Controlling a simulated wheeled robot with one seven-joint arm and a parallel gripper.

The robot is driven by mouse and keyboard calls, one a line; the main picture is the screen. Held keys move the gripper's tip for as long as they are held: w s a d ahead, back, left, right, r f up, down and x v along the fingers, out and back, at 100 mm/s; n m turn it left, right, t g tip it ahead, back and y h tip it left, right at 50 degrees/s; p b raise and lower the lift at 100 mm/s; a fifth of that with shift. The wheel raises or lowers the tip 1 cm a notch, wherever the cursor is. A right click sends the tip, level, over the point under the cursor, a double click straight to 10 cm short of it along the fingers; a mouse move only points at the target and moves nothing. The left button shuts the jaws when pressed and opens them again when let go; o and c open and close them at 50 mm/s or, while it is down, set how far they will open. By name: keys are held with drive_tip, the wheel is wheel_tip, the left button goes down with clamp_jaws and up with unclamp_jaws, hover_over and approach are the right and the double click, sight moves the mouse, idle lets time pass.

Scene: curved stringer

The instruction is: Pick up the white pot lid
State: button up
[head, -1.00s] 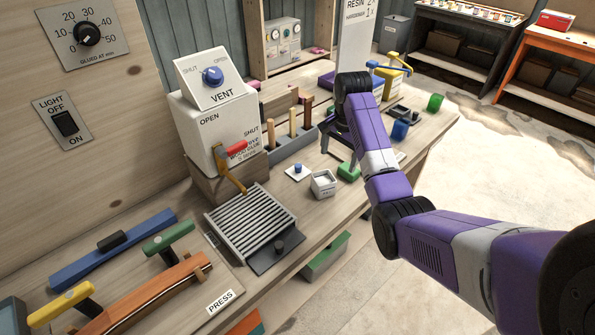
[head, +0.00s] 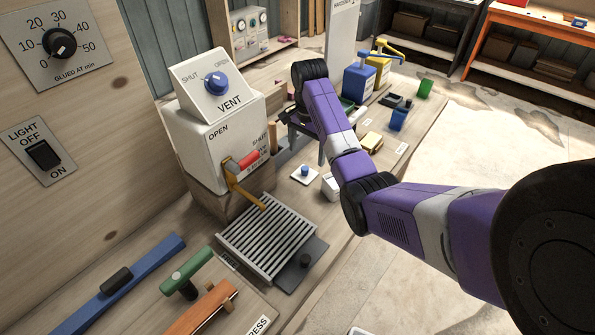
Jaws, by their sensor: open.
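The white pot lid (head: 305,174) is a small flat white square with a blue knob, lying on the workbench. The open white pot (head: 329,184) stands just right of it, partly hidden by my arm. My gripper (head: 307,141) is above and behind the lid in the picture, apart from it. Its dark fingers point down and are spread and empty, partly covered by my purple arm.
A white vent box (head: 212,135) with a red-handled lever stands left of my gripper. Blue and yellow containers (head: 358,82) stand behind. Open floor is to the right.

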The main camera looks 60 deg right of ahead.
sight(306, 167)
drive_tip(key=shift+a+f+p, duration=0.2)
drive_tip(key=shift+f+p, duration=0.45)
drive_tip(key=shift+f, duration=2.85)
drive_tip(key=c, duration=1.4)
